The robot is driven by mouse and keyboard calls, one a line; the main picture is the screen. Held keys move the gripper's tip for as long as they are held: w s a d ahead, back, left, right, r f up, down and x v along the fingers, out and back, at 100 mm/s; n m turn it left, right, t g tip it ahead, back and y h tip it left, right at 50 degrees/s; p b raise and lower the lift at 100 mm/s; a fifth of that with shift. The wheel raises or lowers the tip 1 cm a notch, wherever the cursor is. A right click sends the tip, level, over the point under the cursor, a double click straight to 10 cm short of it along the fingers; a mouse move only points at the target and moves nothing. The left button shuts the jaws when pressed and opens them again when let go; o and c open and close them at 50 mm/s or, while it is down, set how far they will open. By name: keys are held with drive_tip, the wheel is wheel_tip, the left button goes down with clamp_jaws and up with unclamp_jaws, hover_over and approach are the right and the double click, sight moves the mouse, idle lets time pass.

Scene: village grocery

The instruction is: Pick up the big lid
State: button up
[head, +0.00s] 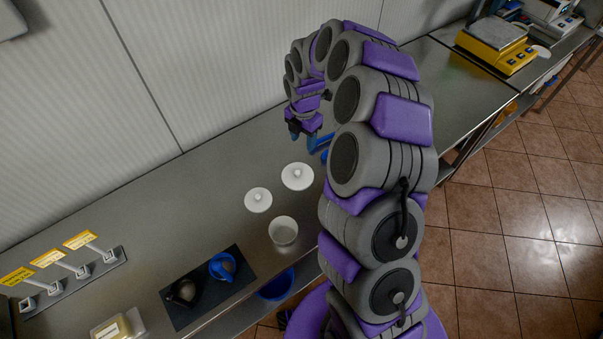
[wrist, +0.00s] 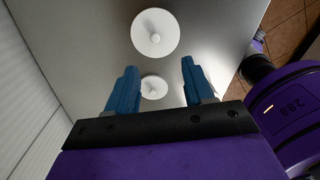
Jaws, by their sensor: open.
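Two round white lids with small centre knobs lie flat on the steel counter. The big lid (head: 297,176) is the right one in the head view and shows whole near the top of the wrist view (wrist: 152,22). The smaller lid (head: 258,200) lies to its left; in the wrist view it shows lower down (wrist: 153,87), between the blue fingers. My gripper (head: 304,137) is open and empty, above the counter and apart from both lids. Its fingers also show in the wrist view (wrist: 158,68).
A white cup (head: 284,231) stands in front of the lids on the steel counter (head: 190,205). A dark mat (head: 208,297) holds a black and a blue item. A rack with yellow labels (head: 47,259) stands at left, a yellow scale (head: 497,42) far right. The wall runs behind.

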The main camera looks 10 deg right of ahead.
approach(295, 172)
drive_tip(key=f, duration=0.1)
drive_tip(key=d+f, duration=0.1)
drive_tip(key=f, duration=0.1)
drive_tip(key=d+f+b, duration=0.1)
drive_tip(key=shift+s+f, duration=0.15)
drive_tip(key=shift+f, duration=0.15)
drive_tip(key=shift+a+f, duration=0.1)
drive_tip(key=shift+f, duration=0.25)
drive_tip(key=a+f, duration=0.1)
drive_tip(key=f, duration=0.1)
drive_tip(key=a+f, duration=0.1)
drive_tip(key=f, duration=0.1)
drive_tip(key=shift+a, duration=0.3)
drive_tip(key=shift+d, duration=0.75)
drive_tip(key=shift+c, duration=0.4)
drive_tip(key=shift+d, duration=0.35)
drive_tip(key=c, duration=0.3)
drive_tip(key=shift+c, duration=0.7)
drive_tip(key=shift+a, duration=0.85)
clamp_jaws()
